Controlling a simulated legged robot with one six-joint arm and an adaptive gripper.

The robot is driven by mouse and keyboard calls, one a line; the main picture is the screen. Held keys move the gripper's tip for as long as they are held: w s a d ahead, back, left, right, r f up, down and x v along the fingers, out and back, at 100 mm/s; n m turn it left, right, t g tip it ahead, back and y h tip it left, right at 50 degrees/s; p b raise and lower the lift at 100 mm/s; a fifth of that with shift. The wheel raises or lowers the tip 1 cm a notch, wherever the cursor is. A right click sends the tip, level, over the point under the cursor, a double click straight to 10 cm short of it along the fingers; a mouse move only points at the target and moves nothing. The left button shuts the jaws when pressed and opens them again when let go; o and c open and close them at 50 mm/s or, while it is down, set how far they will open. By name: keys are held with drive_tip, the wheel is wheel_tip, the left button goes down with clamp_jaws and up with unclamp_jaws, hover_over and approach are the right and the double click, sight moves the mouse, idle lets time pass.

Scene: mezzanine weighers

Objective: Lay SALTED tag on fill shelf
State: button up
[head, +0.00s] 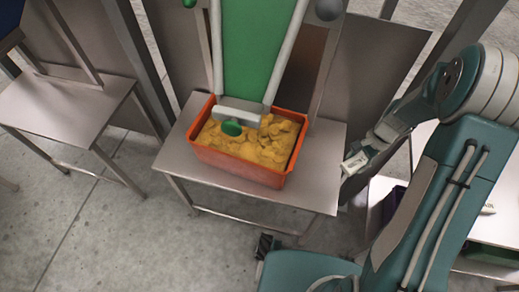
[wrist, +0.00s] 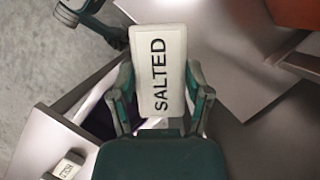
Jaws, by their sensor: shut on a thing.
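The white SALTED tag (wrist: 158,60) is held between the two fingers of my gripper (wrist: 160,88) in the wrist view, its black lettering facing the camera. In the head view my gripper (head: 358,160) holds the tag (head: 353,163) just off the right edge of the steel shelf (head: 323,150) under the green chute. An orange crate (head: 235,170) of yellow chips stands on that shelf. The shelf surface (wrist: 235,70) also shows in the wrist view, to the right of the tag. I cannot tell the tag's height above it.
A pale table (head: 487,228) at the right is partly hidden by my arm. Another white tag (wrist: 67,167) lies on a pale surface in the wrist view. A second steel table (head: 65,110) at the left is empty. The shelf has bare room right of the crate.

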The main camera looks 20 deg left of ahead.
drive_tip(key=s+d+f+m+t+y, duration=0.1)
drive_tip(key=s+m+t, duration=0.2)
drive_tip(key=s+m, duration=0.5)
drive_tip(key=shift+s+d+m, duration=0.2)
drive_tip(key=shift+s+m, duration=0.1)
drive_tip(key=shift+m, duration=0.2)
hover_over(315, 177)
drive_tip(key=d, duration=0.1)
drive_tip(key=f, duration=0.9)
drive_tip(key=shift+s+d, duration=0.2)
drive_tip(key=shift+w+d+x, duration=0.15)
drive_tip(key=shift+d+x, duration=0.05)
drive_tip(key=shift+x, duration=0.8)
drive_tip(key=shift+w+d+x, duration=0.15)
drive_tip(key=shift+x, duration=0.85)
drive_tip(key=shift+f, duration=0.2)
drive_tip(key=o, duration=1)
drive_tip(key=shift+d, duration=0.1)
